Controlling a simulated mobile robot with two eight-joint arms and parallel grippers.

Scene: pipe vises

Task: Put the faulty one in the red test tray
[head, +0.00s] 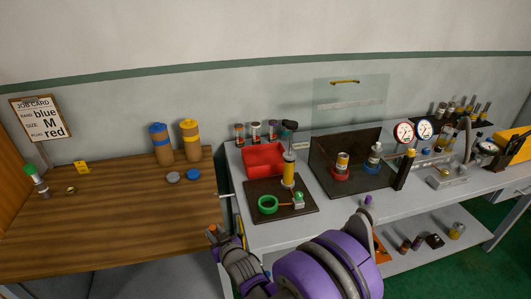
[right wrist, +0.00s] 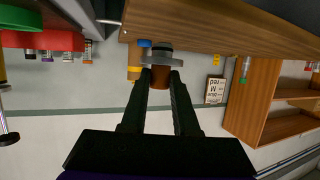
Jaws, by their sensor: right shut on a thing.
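My right gripper (right wrist: 161,72) is shut on a brown-orange cylinder (right wrist: 160,78). A grey disc or collar shows at its end, but I cannot tell whether it belongs to it. In the head view, the gripper (head: 213,232) is in front of the wooden table's right edge, largely hidden by my purple arm. The red tray (head: 264,158) stands on the grey bench, behind a dark mat; it looks empty. It also shows in the right wrist view (right wrist: 60,41). I cannot tell which thing is faulty. My left gripper is not in view.
A blue-banded cylinder (head: 161,145) and a yellow-banded one (head: 191,141) stand on the wooden table (head: 120,215). A tall yellow-bodied tool (head: 289,170) and a green ring (head: 267,204) stand on the mat near the tray. The job card (head: 40,118) reads blue, M, red.

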